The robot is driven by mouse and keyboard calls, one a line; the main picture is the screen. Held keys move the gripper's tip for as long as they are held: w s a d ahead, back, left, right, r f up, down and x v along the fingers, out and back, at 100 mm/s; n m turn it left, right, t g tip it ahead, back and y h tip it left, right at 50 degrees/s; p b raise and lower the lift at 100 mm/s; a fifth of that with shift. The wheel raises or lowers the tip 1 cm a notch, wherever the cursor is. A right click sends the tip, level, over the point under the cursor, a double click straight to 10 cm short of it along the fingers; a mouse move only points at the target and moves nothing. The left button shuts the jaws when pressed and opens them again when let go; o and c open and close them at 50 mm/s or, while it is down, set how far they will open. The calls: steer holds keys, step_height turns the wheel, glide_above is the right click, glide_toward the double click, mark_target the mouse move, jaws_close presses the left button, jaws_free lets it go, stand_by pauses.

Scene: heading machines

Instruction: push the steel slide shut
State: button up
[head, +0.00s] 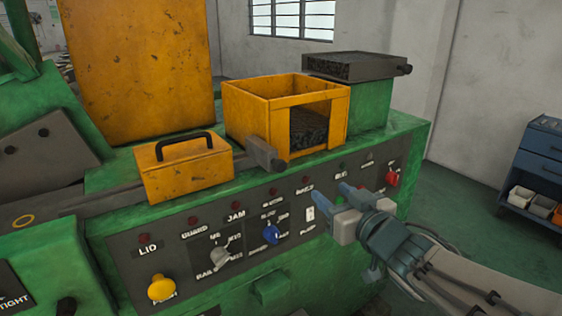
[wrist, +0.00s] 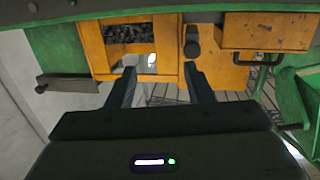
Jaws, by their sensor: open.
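A flat grey steel piece (head: 350,67) with a dark knob at its right end sits on a green block at the back right, right of the open yellow box (head: 236,112). It also shows at the left in the wrist view (wrist: 75,83). A steel bar (head: 110,194) ends in a dark block (head: 262,153) before the yellow box. I cannot tell for certain which of the two is the slide. My gripper (head: 335,196) is open and empty, in front of the control panel, apart from both. Its fingers (wrist: 160,72) also show in the wrist view.
A yellow cover (head: 185,172) with a black handle stands left of the box. The panel (head: 180,238) carries a yellow button, a blue knob and a red switch. A blue cabinet (head: 540,165) with bins stands far right. Open floor lies between it and the machine.

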mark_target(282, 166)
steer(key=w+a+y+p, duration=0.1)
steer(key=w+a, duration=0.2)
steer(key=w+a+r+n+y+p, duration=0.1)
steer(key=w+a+p, duration=0.1)
steer(key=w+a, duration=0.1)
steer(key=w+a+y+p, duration=0.1)
steer(key=w+a+p, duration=0.1)
steer(key=w+a, duration=0.2)
steer(key=shift+a+r+n+g, duration=0.15)
steer(key=shift+a+n+g, duration=0.15)
steer(key=shift+n, duration=0.1)
stand_by(0.4)
